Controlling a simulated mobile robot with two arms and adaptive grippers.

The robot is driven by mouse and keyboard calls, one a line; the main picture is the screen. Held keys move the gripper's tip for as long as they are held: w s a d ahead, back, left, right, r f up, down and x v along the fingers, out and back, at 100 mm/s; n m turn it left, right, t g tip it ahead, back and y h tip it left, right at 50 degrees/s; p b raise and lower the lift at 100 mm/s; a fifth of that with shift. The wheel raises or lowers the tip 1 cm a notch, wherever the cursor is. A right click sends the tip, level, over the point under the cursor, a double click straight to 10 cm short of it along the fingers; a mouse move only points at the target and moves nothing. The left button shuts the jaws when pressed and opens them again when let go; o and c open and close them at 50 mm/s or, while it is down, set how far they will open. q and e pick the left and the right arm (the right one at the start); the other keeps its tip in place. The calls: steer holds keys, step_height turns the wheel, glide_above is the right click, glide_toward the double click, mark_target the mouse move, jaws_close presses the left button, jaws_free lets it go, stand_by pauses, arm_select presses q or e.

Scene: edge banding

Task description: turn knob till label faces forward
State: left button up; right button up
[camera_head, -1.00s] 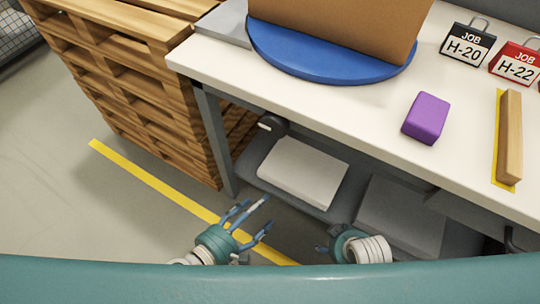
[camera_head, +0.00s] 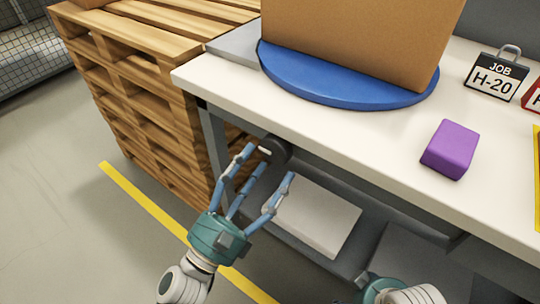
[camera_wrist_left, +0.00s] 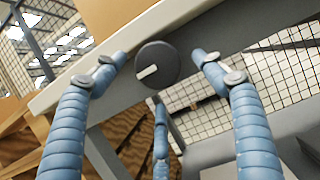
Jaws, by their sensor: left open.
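A dark round knob (camera_head: 276,151) with a white bar sits on the workbench's front side, below the top, near its left end. In the left wrist view the knob (camera_wrist_left: 157,68) shows face-on, its white bar slightly tilted. My left gripper (camera_head: 263,172) is open and empty, its blue fingers spread just in front of the knob; I cannot tell if any finger touches it. A brown box (camera_head: 360,40) stands on a blue round turntable (camera_head: 340,92) on the bench. No label shows on the visible box sides. My right gripper (camera_head: 378,288) is partly cut off at the bottom edge.
The white benchtop (camera_head: 225,85) carries a purple block (camera_head: 451,149) and a black H-20 job tag (camera_head: 495,77). A shelf below holds a pale slab (camera_head: 315,217). A stack of wooden pallets (camera_head: 150,110) stands left of the bench. A yellow floor line (camera_head: 150,205) runs below.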

arm_select(q)
steer(key=shift+x, duration=1.35)
steer(key=c, duration=1.1)
steer(key=shift+f, duration=0.1)
